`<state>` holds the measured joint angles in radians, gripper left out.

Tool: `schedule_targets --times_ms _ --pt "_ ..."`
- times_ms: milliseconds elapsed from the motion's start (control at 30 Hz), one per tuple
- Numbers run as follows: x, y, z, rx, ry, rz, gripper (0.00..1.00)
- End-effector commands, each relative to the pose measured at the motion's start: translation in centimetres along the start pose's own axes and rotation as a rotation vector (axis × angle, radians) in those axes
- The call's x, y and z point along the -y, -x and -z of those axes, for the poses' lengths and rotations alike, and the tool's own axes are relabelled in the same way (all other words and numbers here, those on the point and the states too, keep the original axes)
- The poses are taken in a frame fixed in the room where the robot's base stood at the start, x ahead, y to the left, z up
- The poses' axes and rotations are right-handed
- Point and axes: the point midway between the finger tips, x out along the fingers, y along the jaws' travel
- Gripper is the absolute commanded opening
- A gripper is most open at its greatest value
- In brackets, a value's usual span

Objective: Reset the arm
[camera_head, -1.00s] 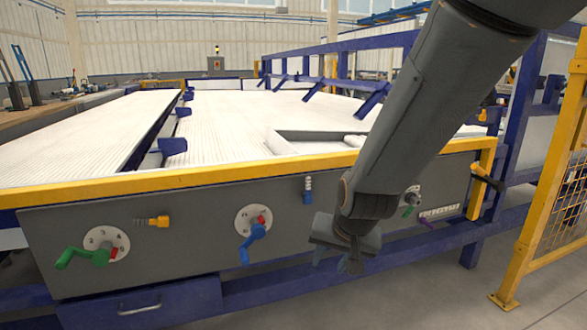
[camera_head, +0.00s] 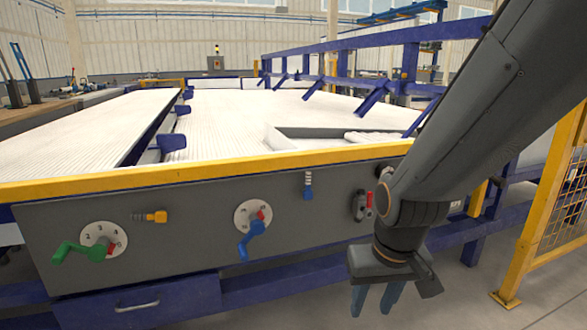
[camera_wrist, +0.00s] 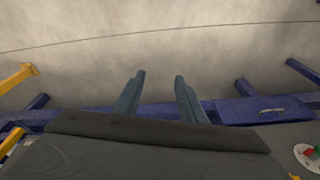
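My gripper (camera_head: 376,300) hangs at the lower right of the head view, in front of the machine's grey front panel and pointing down. Its two blue-grey fingers stand apart with nothing between them. In the wrist view my gripper (camera_wrist: 158,85) also shows open and empty, over the bare floor. The grey control panel (camera_head: 190,220) carries a green handle (camera_head: 85,250) and a blue handle (camera_head: 250,238) on round white dials. A red-and-black control (camera_head: 362,205) shows beside my arm. My arm hides the panel's right part.
A yellow rail (camera_head: 200,174) runs along the panel's top edge, with white pipes (camera_head: 240,115) stacked behind it. A yellow mesh fence (camera_head: 545,225) stands at the right. A blue beam (camera_head: 270,285) runs below the panel. The floor (camera_wrist: 160,50) before the machine is clear.

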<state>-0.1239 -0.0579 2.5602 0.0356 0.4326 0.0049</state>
Motion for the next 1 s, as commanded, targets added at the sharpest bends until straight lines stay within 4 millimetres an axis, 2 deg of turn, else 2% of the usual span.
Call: schedule_targets --times_ms 267,400,500,700,1000 --pt "6.0 -0.5 -1.7 0.033 0.115 0.057 0.37" --pt "9.6 -0.4 -3.6 0.062 0.195 0.097 0.37" --pt "11.6 -0.2 -5.0 0.082 0.242 0.121 0.37" --pt "14.4 0.1 -7.3 0.114 0.316 0.156 0.37" --pt "17.1 0.5 -10.5 0.155 0.408 0.198 0.37"
